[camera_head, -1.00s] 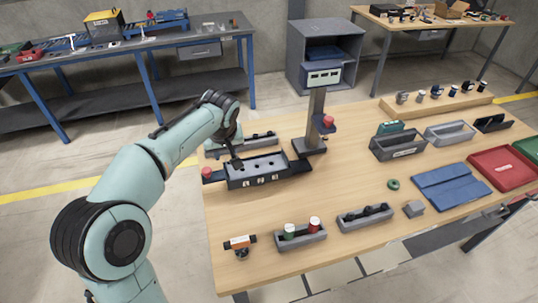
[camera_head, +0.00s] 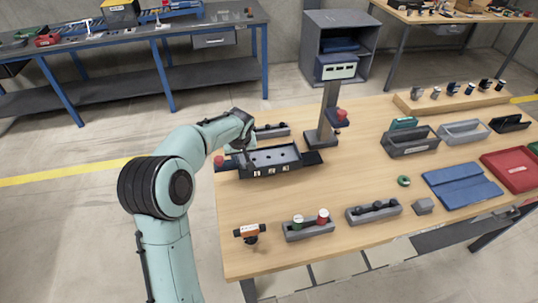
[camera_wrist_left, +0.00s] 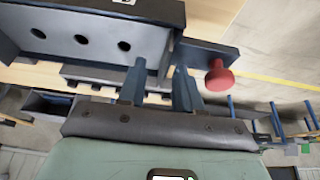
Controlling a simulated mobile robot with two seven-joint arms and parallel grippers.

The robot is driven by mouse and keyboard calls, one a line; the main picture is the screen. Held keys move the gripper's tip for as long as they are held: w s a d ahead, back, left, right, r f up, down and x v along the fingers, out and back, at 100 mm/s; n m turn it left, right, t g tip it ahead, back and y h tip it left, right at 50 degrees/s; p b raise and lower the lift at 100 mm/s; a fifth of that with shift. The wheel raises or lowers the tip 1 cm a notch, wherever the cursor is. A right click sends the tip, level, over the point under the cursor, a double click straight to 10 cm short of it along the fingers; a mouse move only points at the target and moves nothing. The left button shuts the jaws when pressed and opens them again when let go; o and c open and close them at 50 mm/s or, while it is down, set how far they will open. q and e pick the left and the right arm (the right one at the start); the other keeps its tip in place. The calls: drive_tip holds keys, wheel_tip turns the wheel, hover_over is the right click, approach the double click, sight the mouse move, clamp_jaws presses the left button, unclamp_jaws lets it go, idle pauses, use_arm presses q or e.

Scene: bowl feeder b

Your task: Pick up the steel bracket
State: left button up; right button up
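I cannot pick out the steel bracket with certainty in either view. A dark fixture tray (camera_head: 292,171) with white labels on its front stands on the wooden table; its grey inside with several round holes also shows in the wrist view (camera_wrist_left: 88,28). My left gripper (camera_wrist_left: 161,70) points at the end of this fixture, beside a red push button (camera_wrist_left: 219,78). Its two fingers stand apart and I see nothing held between them. In the head view the left gripper (camera_head: 250,162) is small and partly hidden by its own wrist. My right gripper is not in view.
A grey rack (camera_head: 271,131) lies behind the fixture, and a dark post (camera_head: 328,110) rises at its right. Holders with red and green cans (camera_head: 309,231) and dark parts (camera_head: 374,213) line the front edge. The table middle is mostly clear.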

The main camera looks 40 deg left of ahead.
use_arm(q)
drive_tip(key=shift+s, duration=0.25)
drive_tip(key=shift+w+f, duration=0.1)
clamp_jaws()
idle(1.2)
